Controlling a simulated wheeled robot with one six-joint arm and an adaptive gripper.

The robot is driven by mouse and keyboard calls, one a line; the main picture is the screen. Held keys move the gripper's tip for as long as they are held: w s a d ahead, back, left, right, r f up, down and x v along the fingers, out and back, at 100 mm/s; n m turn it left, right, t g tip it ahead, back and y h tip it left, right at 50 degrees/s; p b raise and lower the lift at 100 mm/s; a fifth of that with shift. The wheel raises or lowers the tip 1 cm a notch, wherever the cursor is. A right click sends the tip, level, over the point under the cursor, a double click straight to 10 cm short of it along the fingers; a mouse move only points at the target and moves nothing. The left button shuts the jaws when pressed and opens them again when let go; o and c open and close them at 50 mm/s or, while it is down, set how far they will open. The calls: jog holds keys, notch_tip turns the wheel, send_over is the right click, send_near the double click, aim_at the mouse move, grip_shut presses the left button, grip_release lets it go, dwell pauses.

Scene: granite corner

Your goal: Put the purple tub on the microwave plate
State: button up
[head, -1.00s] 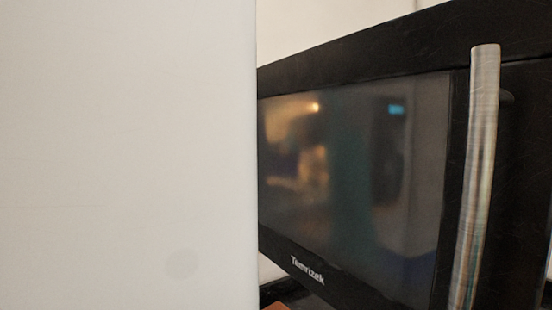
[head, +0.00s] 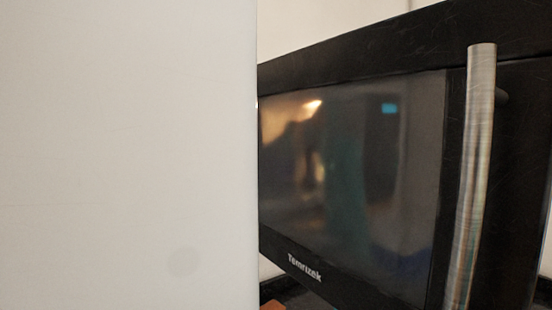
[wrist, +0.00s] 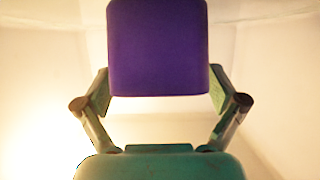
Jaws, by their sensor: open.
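The purple tub (wrist: 158,50) fills the top middle of the wrist view, with its lower edge facing me. My gripper (wrist: 160,92) is open, with one finger on each side of the tub. The fingers are very close to its sides; I cannot tell whether they touch. The black microwave door (head: 350,190) with a dark glass window shows at the right of the head view. Neither the tub nor my gripper shows in the head view. The microwave plate is not visible in either view.
A metal handle (head: 474,180) runs up the right side of the microwave door. A plain white surface (head: 125,150) blocks the left half of the head view. Bright, cream-coloured walls (wrist: 275,85) surround the gripper in the wrist view.

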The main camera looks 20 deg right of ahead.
jog(key=v, duration=1.2)
jog(key=shift+s, duration=0.1)
